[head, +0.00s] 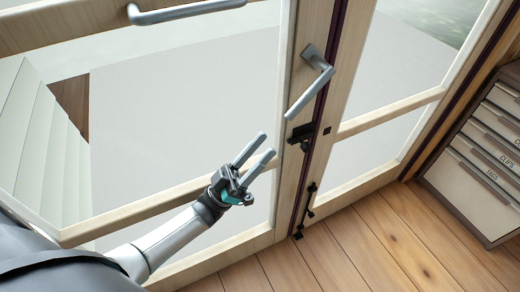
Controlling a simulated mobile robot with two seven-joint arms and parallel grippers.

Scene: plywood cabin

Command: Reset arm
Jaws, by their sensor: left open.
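My left gripper (259,153) is in the middle of the head view. Its two grey fingers are apart, with nothing between them. They point up and to the right, toward the edge of a wood-framed glass door (180,115). The grey lever handle (311,82) on that door is above and to the right of the fingertips, apart from them. A dark latch (300,137) sits below the handle, right of the fingertips. My left arm comes in from the lower left. My right gripper is not in view.
A grey bar handle (185,11) runs across the top of the door. A second glazed panel (385,110) stands to the right. A drawer cabinet (482,150) with labelled fronts stands at the right edge. The plank floor (370,250) at lower right is clear.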

